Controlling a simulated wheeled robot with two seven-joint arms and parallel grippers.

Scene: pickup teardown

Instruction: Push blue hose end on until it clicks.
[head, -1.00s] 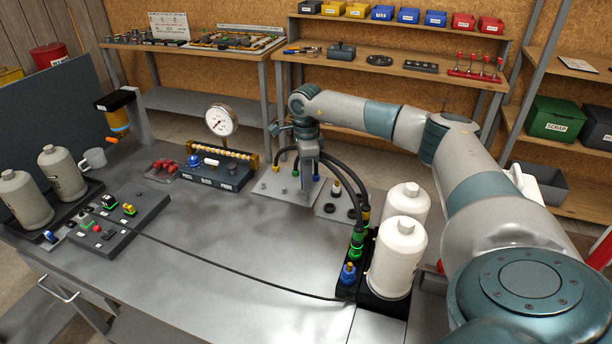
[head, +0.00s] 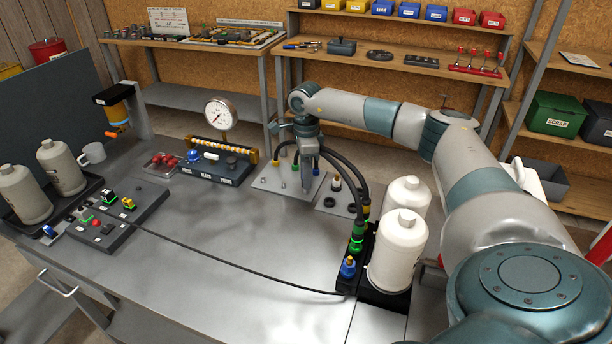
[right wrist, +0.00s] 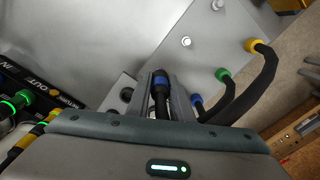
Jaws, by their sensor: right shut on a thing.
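My right gripper (head: 308,200) is shut on the blue hose end (right wrist: 161,82), a black end with a blue band. It holds it above the bench, at the front edge of the grey plate (head: 272,184). The hose end is hard to make out in the head view. A blue fitting (head: 348,268) with a yellowish top stands on the black block at the right, apart from the gripper, with no hose on it. Beside it a green-ringed hose end (head: 357,240) and a yellow one (head: 365,211) stand upright. My left gripper is out of view.
Black hoses join the plate at yellow, green (right wrist: 223,75) and blue (right wrist: 196,100) ends. White canisters (head: 397,250) stand close beside the block. A black cable (head: 220,260) crosses the bench, whose middle is otherwise clear. A gauge (head: 220,113) stands at the back.

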